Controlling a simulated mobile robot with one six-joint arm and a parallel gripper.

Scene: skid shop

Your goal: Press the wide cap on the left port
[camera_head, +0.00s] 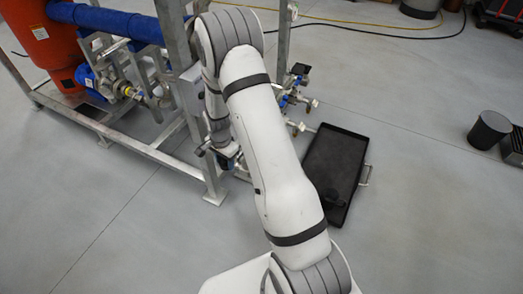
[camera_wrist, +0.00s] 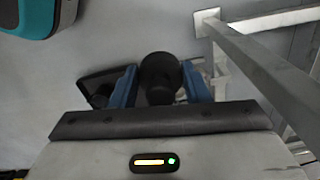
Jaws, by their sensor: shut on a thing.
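In the wrist view my gripper (camera_wrist: 160,90) has its two blue fingers on either side of a round black cap (camera_wrist: 160,72) and is shut on it. In the head view my arm hides most of the gripper and the cap. Pale port fittings (camera_head: 299,127) with blue valves show on the skid's right side, just right of my arm. I cannot tell which is the left port; it may be hidden. In the wrist view a pale piece shows partly behind the cap, too covered to identify.
A black tray (camera_head: 338,158) lies on the floor right of my arm, with a dark round item (camera_head: 333,196) in it. The skid's metal frame (camera_head: 95,122) stands left, close to my gripper. The floor between is clear.

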